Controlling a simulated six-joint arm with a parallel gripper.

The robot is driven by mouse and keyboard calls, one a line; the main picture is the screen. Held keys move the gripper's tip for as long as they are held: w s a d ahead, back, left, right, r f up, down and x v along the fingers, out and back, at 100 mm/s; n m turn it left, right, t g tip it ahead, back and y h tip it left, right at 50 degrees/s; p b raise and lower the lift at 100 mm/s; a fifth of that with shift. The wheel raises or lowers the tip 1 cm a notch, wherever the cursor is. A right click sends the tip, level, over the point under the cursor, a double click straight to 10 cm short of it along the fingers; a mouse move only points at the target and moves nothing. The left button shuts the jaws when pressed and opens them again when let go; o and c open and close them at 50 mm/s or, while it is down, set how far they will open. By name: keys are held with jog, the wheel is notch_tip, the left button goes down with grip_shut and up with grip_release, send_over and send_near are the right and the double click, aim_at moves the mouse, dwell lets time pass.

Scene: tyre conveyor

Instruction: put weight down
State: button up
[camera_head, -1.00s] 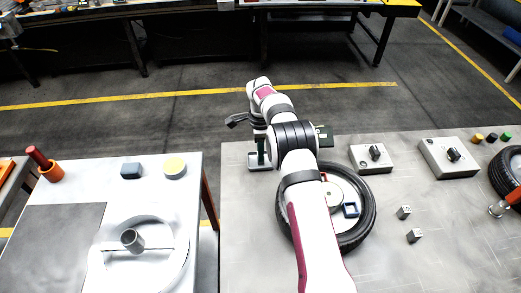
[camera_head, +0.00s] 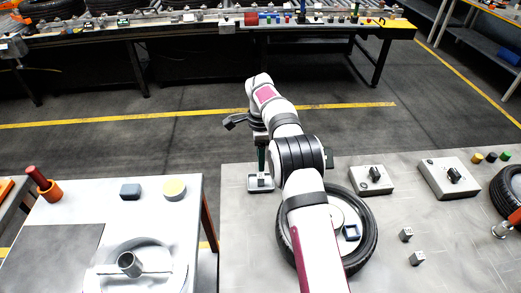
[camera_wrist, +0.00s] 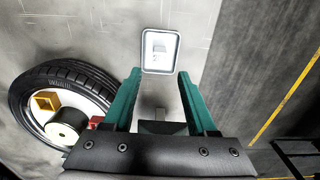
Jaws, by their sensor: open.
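A small grey weight (camera_wrist: 160,46) lies in a shallow pale rectangular tray (camera_wrist: 149,67) in the wrist view. The tray (camera_head: 251,188) also shows at the left edge of the grey table in the head view. My gripper (camera_wrist: 158,74) has green fingers spread apart with nothing held at their tips. The tips point toward the tray's near edge, with the weight beyond them. In the head view my gripper (camera_head: 261,165) is just above the tray, and the weight is hard to make out.
A tyre (camera_head: 369,240) lies on the grey table (camera_head: 450,265), partly behind my arm. Two switch boxes (camera_head: 371,187) (camera_head: 438,178) and two small cubes (camera_head: 405,235) (camera_head: 416,258) are to its right. A white table (camera_head: 85,225) stands left, across a gap.

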jog(key=s+r+n, duration=0.2)
jog(key=s+r, duration=0.3)
jog(key=r, duration=0.6)
jog(key=s+d+r+n+y, duration=0.1)
jog(key=s+r+n, duration=0.15)
jog(key=s, duration=0.45)
jog(key=s+d+r+n, duration=0.1)
jog(key=s+r+n, duration=0.1)
jog(key=s+r, duration=0.35)
jog(key=s+f+n, duration=0.3)
jog(key=s, duration=0.9)
jog(key=s+f+n, duration=0.3)
jog(key=s+f, duration=0.1)
jog(key=s, duration=0.8)
jog(key=shift+s+a+f+y, duration=0.2)
jog(key=shift+s+f+y, duration=0.1)
jog(key=shift+s+y, duration=0.1)
jog(key=shift+w, duration=0.1)
